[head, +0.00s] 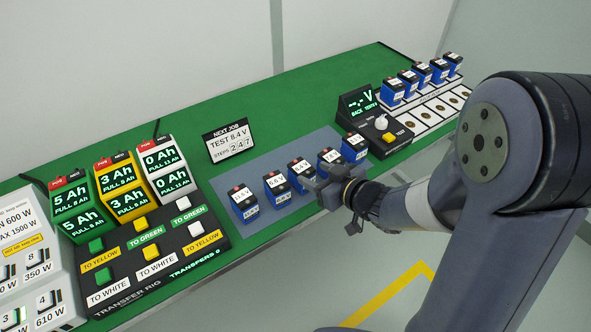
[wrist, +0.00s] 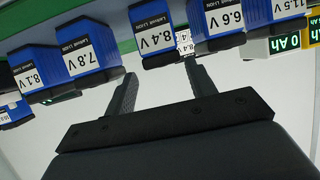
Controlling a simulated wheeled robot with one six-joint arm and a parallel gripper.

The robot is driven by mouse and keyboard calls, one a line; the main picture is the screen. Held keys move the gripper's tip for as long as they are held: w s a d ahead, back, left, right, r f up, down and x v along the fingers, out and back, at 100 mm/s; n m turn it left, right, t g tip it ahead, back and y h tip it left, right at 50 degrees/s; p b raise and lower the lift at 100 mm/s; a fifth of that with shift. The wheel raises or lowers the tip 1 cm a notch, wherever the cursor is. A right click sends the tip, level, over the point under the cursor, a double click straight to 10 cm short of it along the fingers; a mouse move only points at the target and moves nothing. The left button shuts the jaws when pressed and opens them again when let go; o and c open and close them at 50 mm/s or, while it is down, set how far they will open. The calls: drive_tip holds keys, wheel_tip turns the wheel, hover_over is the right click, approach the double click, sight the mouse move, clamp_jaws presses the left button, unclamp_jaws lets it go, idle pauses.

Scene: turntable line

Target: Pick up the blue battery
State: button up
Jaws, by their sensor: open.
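Several blue batteries with white voltage labels and dark tops stand in a row on a grey-blue mat (head: 285,153). The 8.4 V battery (wrist: 158,36) is upside down in the wrist view, just beyond and roughly between the fingertips of my gripper (wrist: 160,76). My gripper is open and empty, with its fingers apart from that battery. In the head view my gripper (head: 328,186) is at the front of the row, beside the 8.4 V battery (head: 302,173). The 6.6 V (wrist: 220,18) and 7.8 V (wrist: 85,55) batteries flank it in the wrist view.
A sign (head: 229,141) reads "TEST 8.4 V". The battery tester (head: 376,122) stands right of the mat, near a white rack (head: 434,108) with more blue batteries. The transfer rig (head: 150,250) is on the left.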

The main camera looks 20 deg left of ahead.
sight(297, 169)
drive_tip(key=x, duration=0.3)
drive_tip(key=shift+f, duration=0.1)
drive_tip(key=shift+s+f+x, duration=0.1)
drive_tip(key=shift+f+x, duration=0.1)
drive_tip(key=shift+x, duration=1.05)
drive_tip(key=shift+s+f+x, duration=0.15)
drive_tip(key=shift+f+x, duration=0.05)
drive_tip(key=shift+x, duration=1.1)
drive_tip(key=c, duration=1)
drive_tip(key=shift+o, duration=0.2)
drive_tip(key=shift+r, duration=0.1)
